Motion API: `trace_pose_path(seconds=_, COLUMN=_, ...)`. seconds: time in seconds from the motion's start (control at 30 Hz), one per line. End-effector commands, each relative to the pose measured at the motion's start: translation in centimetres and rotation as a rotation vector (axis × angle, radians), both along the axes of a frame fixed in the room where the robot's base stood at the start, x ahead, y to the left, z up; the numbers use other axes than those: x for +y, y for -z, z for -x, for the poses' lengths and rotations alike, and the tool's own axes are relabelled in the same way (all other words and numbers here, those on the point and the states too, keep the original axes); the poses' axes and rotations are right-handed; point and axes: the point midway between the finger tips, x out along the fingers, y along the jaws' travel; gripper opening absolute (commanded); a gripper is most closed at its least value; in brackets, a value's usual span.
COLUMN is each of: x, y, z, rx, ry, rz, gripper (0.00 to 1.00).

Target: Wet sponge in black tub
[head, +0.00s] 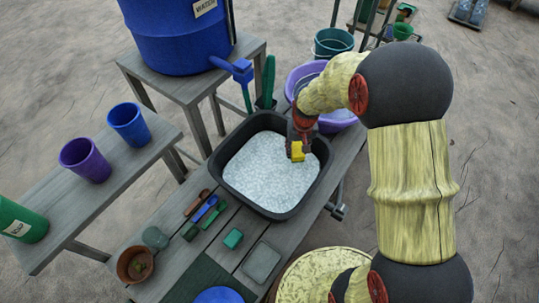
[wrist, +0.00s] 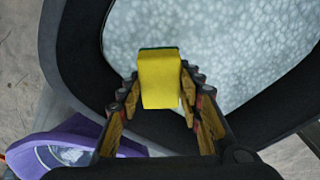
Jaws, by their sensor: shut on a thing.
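The black tub (head: 236,195) stands on the grey wooden table and is filled with pale, foamy-looking water (head: 265,172). My gripper (head: 298,148) is over the right side of the tub, inside its rim as seen from the head. It is shut on a yellow sponge (head: 297,152) with a green face. In the wrist view the sponge (wrist: 159,82) sits between the two fingers (wrist: 160,95), with the tub's water beyond it. I cannot tell whether the sponge touches the water.
A purple basin (head: 303,72) stands behind the tub. A blue water barrel (head: 175,35) with a tap is at the back left. Small tools, a green block (head: 233,238) and a terracotta pot (head: 135,264) lie in front. Two cups (head: 85,160) stand on the left bench.

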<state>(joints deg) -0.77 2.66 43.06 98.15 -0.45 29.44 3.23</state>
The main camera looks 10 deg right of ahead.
Motion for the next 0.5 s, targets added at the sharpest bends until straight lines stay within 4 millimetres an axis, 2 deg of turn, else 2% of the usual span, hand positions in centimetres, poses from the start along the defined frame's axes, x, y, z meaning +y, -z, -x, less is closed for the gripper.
trace_pose_path(seconds=0.03, x=0.6, y=0.8, z=0.2, rx=0.001, ry=0.023, rz=-0.002, gripper=0.15)
trace_pose_path(seconds=0.17, x=2.6, y=-0.1, z=1.2, rx=0.007, ry=0.142, rz=-0.005, gripper=0.15)
trace_pose_path(seconds=0.5, x=7.7, y=-6.1, z=5.0, rx=0.011, ry=0.540, rz=0.000, gripper=0.15)
